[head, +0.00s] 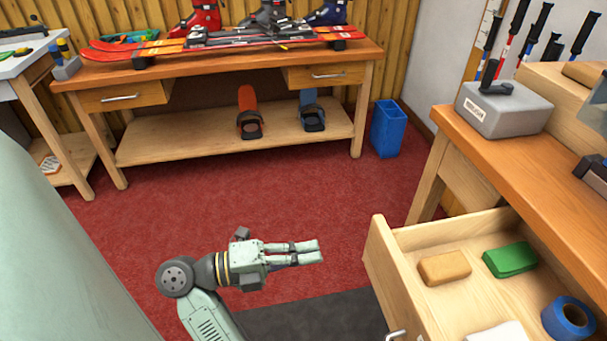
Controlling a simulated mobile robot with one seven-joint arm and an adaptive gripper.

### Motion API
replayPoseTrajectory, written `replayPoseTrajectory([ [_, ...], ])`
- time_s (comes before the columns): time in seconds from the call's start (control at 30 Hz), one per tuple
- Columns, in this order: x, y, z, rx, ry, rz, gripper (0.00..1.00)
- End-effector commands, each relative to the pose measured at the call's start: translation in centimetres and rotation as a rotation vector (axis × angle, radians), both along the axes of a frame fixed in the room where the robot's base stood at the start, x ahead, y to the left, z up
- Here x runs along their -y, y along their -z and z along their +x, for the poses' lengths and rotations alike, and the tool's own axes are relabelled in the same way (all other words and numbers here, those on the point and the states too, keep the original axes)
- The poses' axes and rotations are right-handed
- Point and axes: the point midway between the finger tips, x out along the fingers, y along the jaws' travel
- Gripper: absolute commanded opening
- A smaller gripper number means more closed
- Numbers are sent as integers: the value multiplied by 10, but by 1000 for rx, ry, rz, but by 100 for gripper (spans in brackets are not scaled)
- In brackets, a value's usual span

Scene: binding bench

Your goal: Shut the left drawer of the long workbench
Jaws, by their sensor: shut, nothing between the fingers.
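A wooden drawer (381,257) stands wide open from the workbench (520,165) at the right. Its metal handle (397,335) shows at the lower edge of the view, and its near end is cut off. In it lie a tan block (444,268), a green block (510,260), a blue tape roll (568,319) and a white item (497,334). My gripper (321,251) is shut and empty, left of this drawer and apart from it. The back workbench (215,60) has a left drawer (122,96) and a right drawer (328,75), both looking nearly or fully shut.
A grey box (503,107) sits on the right bench. Red carpet (260,200) and a dark mat (315,318) are clear.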

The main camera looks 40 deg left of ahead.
Motion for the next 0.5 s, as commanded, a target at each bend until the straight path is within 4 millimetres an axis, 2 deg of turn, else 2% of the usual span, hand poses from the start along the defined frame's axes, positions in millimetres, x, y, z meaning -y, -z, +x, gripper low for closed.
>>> replayPoseTrajectory([
  [0.03,4,-9,4,0,5,-5,0],
  [0.23,15,-6,15,-7,7,-4,0],
  [0.5,49,-2,59,-6,3,-1,0],
])
